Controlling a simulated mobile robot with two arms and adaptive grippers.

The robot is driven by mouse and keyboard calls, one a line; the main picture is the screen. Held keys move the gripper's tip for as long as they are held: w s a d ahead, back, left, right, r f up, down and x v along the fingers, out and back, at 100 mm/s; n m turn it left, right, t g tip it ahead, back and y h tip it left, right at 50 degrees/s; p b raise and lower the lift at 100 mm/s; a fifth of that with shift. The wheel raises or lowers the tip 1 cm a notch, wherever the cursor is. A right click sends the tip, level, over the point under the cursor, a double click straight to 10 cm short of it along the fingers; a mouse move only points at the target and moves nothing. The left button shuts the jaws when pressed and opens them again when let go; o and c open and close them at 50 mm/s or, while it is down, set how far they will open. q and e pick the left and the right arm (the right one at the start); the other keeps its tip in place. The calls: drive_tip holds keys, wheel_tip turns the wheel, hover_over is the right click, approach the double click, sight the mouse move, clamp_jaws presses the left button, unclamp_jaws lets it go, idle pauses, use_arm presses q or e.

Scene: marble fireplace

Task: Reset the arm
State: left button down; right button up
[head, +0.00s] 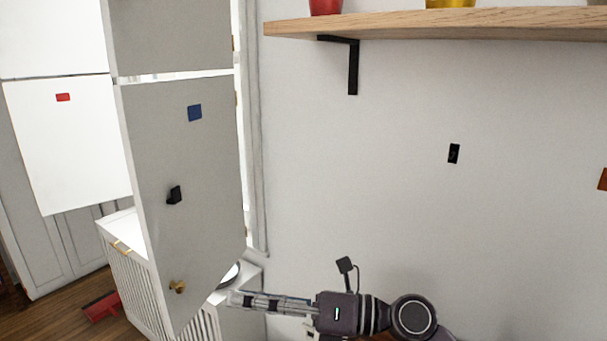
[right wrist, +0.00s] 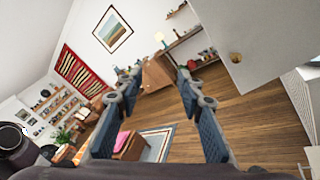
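My right arm comes in from the lower right of the head view. Its gripper (head: 238,298) points left, in front of the white wall and near the lower edge of an open grey door (head: 205,165). In the right wrist view the two fingers of this gripper (right wrist: 158,84) stand apart with nothing between them. My left gripper is not in view.
A wooden shelf (head: 430,22) on a black bracket (head: 353,68) hangs above the arm. A white slatted cabinet (head: 128,278) stands behind the door. In the right wrist view, open wooden floor (right wrist: 250,118) and a rug (right wrist: 158,143) lie beyond the fingers.

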drive_tip(key=w+d+r+m+t+y, duration=0.2)
drive_tip(key=d+r+m+t, duration=0.1)
drive_tip(key=r+m+t, duration=0.35)
drive_tip(key=w+d+f+m+t+h, duration=0.2)
drive_tip(key=w+d+m+t+h, duration=0.2)
drive_tip(key=d+m+t+h, duration=0.9)
drive_tip(key=s+d+f+m+g+h, duration=0.1)
drive_tip(key=d+f+m+g+h, duration=0.25)
drive_tip(key=d+f+m, duration=0.4)
drive_tip(key=s+d+f+m+g+h, duration=0.25)
drive_tip(key=d+f+m+h, duration=0.2)
drive_tip(key=f+m, duration=0.6)
drive_tip(key=s+d+f+m+g, duration=0.3)
drive_tip(key=s+f+g, duration=0.4)
drive_tip(key=s+f, duration=0.45)
drive_tip(key=s+a+f+m+g+y, duration=0.1)
drive_tip(key=s+f+g, duration=0.25)
drive_tip(key=s, duration=0.45)
drive_tip(key=s+a+f+g, duration=0.1)
drive_tip(key=s+f+g, duration=0.1)
drive_tip(key=s+f, duration=0.45)
wheel_tip(320, 180, down, 26)
drive_tip(key=s+g, duration=0.2)
drive_tip(key=s, duration=0.1)
drive_tip(key=s+d+f, duration=0.3)
drive_tip(key=s+f, duration=1.2)
drive_tip(key=s, duration=0.1)
drive_tip(key=shift+s+d+f+g, duration=0.15)
drive_tip(key=shift+s+g, duration=0.2)
drive_tip(key=shift+g, duration=0.05)
